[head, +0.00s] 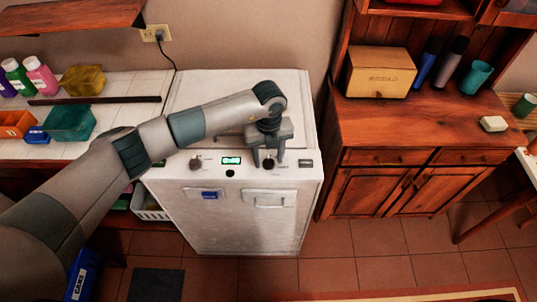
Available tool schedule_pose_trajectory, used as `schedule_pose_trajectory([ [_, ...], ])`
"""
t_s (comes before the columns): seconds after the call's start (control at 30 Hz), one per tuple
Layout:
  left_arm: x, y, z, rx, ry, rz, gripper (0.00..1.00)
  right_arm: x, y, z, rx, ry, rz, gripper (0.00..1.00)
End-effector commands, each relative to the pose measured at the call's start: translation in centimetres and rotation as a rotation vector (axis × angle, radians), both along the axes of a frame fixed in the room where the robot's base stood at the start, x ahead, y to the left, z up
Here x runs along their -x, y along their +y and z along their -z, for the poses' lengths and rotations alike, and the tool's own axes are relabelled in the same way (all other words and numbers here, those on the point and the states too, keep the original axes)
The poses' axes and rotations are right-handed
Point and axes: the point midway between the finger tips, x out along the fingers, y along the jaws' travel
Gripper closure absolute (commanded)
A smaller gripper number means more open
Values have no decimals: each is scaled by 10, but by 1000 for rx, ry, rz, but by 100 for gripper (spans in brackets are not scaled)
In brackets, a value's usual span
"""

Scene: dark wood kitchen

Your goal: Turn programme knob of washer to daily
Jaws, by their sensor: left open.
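The white washer (222,226) stands in the middle of the head view. Its control strip along the front top edge has a lit green display (231,160), a dark knob (196,163) left of it and a dark programme knob (268,163) right of it. My left gripper (268,158) points down over the right knob with its fingers open on either side. I cannot tell whether the fingers touch the knob. The markings around the knob are too small to read. My right gripper is not in view.
A white-tiled counter (110,85) with bottles and boxes is left of the washer. A wooden cabinet (430,125) with a bread box (380,73) stands close on the right. A white basket (150,208) sits low on the left. The tiled floor in front is mostly clear.

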Motion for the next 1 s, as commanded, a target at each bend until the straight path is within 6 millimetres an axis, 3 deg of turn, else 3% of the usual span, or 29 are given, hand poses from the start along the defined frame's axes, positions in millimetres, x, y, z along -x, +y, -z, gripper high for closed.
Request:
schedule_pose_trajectory([
  [0.37,0,0,5,1,0,1,52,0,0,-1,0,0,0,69],
  [0.57,0,0,5,0,0,1,94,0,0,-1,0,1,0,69],
  [1.0,0,0,7,0,0,51,94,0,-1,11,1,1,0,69],
])
